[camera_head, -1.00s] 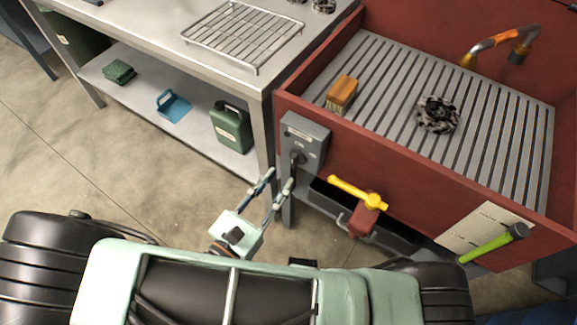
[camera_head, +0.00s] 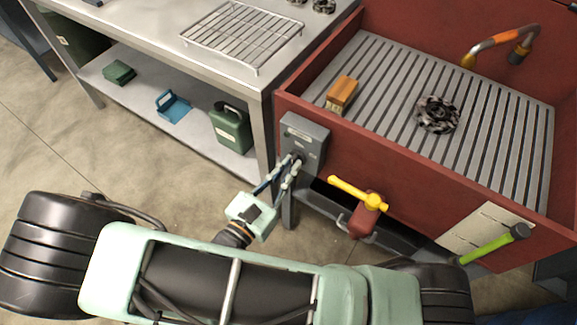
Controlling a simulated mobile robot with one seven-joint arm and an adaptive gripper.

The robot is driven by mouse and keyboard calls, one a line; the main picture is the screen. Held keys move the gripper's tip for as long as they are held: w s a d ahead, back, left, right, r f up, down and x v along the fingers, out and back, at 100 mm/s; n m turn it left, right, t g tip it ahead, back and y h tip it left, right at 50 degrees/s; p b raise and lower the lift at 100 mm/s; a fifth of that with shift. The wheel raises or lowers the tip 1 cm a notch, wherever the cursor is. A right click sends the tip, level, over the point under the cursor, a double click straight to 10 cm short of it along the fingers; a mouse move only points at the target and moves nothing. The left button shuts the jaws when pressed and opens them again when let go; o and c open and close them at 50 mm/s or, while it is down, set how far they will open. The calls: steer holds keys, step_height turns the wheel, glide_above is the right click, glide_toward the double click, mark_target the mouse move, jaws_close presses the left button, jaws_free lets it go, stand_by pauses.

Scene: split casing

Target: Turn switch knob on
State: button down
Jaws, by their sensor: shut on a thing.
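A grey switch box (camera_head: 306,134) is fixed at the left corner of the red wash basin. Its dark knob (camera_head: 298,157) is on the lower front face, mostly hidden behind my fingertips. My gripper (camera_head: 292,163) reaches up to the box from below left, with its fingers shut around the knob. Which way the knob points cannot be told here.
A yellow lever on a red valve (camera_head: 366,203) sticks out right of the box. The red basin (camera_head: 420,180) holds a brush (camera_head: 342,93) and a gear-like part (camera_head: 437,114). A steel table (camera_head: 252,82) with a lower shelf stands left, its leg close by my gripper.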

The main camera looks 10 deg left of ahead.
steer(key=shift+m, duration=0.4)
steer(key=m+b, duration=0.2)
steer(key=m, duration=0.3)
steer(key=m+b, duration=0.2)
steer(key=m, duration=0.4)
steer(key=shift+s+d+f, duration=0.1)
steer(key=shift+d+f, duration=0.1)
steer(key=shift+b, duration=0.3)
stand_by(0.3)
steer(key=c, duration=2)
jaws_free()
steer(key=v, duration=1.2)
steer(key=shift+m, duration=0.3)
